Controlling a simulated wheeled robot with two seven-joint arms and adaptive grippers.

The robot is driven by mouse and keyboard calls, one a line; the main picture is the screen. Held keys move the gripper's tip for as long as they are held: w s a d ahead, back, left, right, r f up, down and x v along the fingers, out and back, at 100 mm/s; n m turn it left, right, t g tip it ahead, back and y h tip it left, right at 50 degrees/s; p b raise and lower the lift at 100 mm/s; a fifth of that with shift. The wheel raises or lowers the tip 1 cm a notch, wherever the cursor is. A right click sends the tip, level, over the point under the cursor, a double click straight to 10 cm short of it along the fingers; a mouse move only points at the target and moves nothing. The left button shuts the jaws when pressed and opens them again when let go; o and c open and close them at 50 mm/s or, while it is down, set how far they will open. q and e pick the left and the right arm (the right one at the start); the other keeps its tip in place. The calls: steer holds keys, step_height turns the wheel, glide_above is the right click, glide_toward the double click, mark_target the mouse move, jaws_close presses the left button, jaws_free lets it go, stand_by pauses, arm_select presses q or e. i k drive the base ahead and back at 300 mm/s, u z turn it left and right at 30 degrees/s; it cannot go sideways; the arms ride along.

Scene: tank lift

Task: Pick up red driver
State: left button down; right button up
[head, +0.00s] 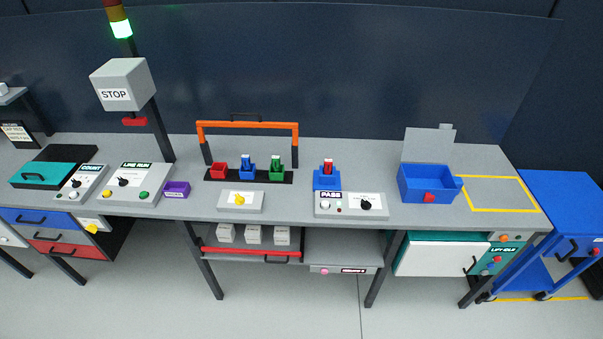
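A red-topped object that looks like the red driver (328,166) stands upright in a blue holder (327,183) behind the PASS panel. A rack (208,177) on the bench carries a red holder (219,171), a blue holder (247,173) and a green holder (276,172). The red holder looks empty. Blue and green pieces stand up in the other two. Neither of my grippers is in view.
An orange bar frame (248,125) stands over the rack. The PASS panel (350,204) and a small panel with a yellow knob (241,200) sit near the front edge. A blue bin (425,185) stands to the right. A purple box (177,189) is at left.

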mark_target(328, 162)
steer(key=u, duration=0.55)
steer(key=i, duration=0.45)
steer(key=u, duration=0.55)
